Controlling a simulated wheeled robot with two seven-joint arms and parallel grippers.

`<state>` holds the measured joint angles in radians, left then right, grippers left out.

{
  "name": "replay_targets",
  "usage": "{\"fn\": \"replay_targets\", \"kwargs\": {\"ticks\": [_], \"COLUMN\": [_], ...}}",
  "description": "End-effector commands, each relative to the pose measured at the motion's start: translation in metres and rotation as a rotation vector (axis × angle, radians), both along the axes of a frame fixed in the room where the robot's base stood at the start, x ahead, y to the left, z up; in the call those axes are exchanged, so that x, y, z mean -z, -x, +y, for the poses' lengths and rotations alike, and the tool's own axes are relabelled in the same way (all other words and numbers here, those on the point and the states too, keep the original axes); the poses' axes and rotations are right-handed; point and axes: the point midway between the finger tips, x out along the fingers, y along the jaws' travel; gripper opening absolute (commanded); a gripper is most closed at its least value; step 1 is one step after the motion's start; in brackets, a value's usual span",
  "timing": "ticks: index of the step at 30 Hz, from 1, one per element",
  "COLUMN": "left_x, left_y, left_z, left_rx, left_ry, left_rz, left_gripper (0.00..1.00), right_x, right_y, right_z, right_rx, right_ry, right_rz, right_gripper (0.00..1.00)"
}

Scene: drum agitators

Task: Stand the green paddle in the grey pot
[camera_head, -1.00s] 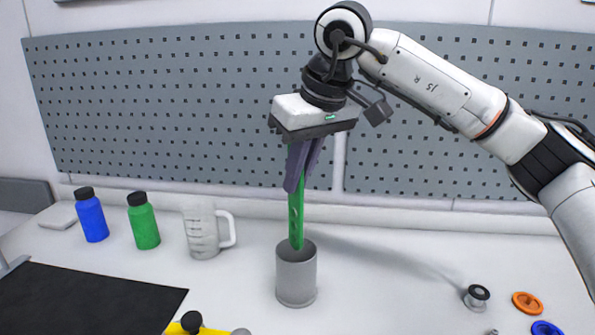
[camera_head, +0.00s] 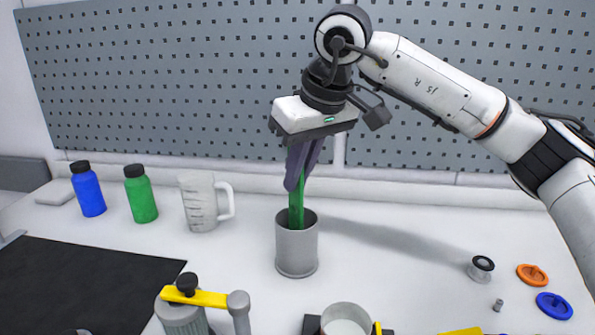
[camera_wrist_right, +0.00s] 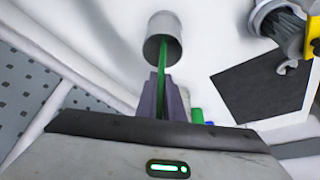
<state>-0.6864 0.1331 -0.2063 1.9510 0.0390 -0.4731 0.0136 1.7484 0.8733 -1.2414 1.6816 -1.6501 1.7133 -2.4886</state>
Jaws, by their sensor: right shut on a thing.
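The grey pot (camera_head: 297,250) stands upright on the white bench in the middle of the head view. It also shows at the top of the right wrist view (camera_wrist_right: 165,25). My right gripper (camera_head: 294,184) is above the pot, pointing down, shut on the green paddle (camera_head: 297,208). The paddle is close to upright. Its lower end is inside the pot's mouth, and the pot wall hides its tip. In the right wrist view, the paddle (camera_wrist_right: 162,62) runs from between the fingers into the pot opening. I cannot tell whether it touches the bottom. My left gripper is not in view.
A blue bottle (camera_head: 88,190), a green bottle (camera_head: 140,195) and a clear jug (camera_head: 202,203) stand left of the pot. A black mat (camera_head: 80,285) lies front left. A yellow-handled device (camera_head: 200,297) and a pale round container (camera_head: 346,322) are in front. Orange (camera_head: 532,275) and blue (camera_head: 554,305) rings lie right.

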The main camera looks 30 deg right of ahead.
Motion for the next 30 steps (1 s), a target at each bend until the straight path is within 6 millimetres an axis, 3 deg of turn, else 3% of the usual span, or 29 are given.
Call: {"fn": "replay_targets", "kwargs": {"ticks": [7, 9, 12, 22, 30], "left_x": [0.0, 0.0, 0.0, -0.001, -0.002], "left_y": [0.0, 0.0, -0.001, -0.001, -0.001], "left_z": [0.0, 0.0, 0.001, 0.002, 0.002], "left_rx": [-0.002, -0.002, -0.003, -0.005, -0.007], "left_ry": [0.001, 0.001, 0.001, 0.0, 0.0], "left_rz": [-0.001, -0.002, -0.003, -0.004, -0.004], "left_gripper": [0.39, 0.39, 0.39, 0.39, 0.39], "right_x": [0.0, 0.0, 0.0, -0.005, -0.048], "right_y": [0.0, 0.0, 0.0, 0.001, 0.018], "right_z": [0.0, 0.0, 0.0, 0.0, -0.002], "right_rx": [0.0, 0.0, 0.0, 0.0, 0.0], "right_ry": [0.0, 0.0, 0.0, 0.0, -0.002], "right_rz": [-0.001, -0.001, -0.001, -0.002, -0.005], "right_gripper": [0.0, 0.18, 0.29, 0.29, 0.29]}}
